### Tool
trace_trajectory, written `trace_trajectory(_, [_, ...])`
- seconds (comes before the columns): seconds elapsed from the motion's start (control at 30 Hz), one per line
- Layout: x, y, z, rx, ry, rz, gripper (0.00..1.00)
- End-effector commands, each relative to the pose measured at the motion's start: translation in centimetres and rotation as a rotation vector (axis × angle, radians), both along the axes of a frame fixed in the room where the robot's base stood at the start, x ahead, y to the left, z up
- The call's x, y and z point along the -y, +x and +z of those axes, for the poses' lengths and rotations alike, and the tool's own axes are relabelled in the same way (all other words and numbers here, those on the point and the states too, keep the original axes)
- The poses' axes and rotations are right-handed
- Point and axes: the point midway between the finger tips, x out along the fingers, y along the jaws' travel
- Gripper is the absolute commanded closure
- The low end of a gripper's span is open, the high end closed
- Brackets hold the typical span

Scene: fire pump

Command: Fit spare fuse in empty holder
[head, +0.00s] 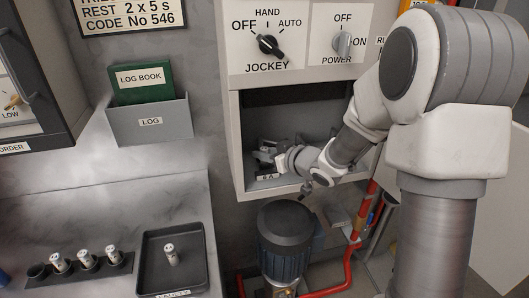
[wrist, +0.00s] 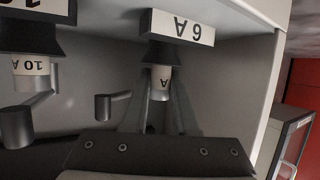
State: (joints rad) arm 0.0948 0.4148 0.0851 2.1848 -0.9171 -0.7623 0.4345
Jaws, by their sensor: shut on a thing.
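My gripper (wrist: 160,112) is shut on a white fuse (wrist: 161,80) with an "A" on it; the fingers hide the rest of its marking. The fuse's far end meets the dark holder (wrist: 164,53) beside the "6 A" label (wrist: 178,27). I cannot tell how deep it sits. In the head view my gripper (head: 268,157) is inside the open cabinet bay (head: 239,135), and the fuse is hidden there. Several fuses stand in a dark rack (head: 118,270), whose leftmost cup (head: 38,271) looks empty.
In the wrist view a holder at left has a "10 A" fuse (wrist: 31,66), and a grey lever (wrist: 112,103) lies between. The bay's side wall (wrist: 262,100) is close at right. Below the bay are a pump motor (head: 285,235) and red pipe (head: 362,215).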

Motion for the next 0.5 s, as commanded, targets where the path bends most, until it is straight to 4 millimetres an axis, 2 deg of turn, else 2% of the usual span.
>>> trace_trajectory(0.47, [0.0, 0.0, -0.12, -0.001, 0.001, 0.0, 1.0])
trace_trajectory(0.5, [0.0, 0.01, -0.11, -0.001, 0.001, 0.0, 0.68])
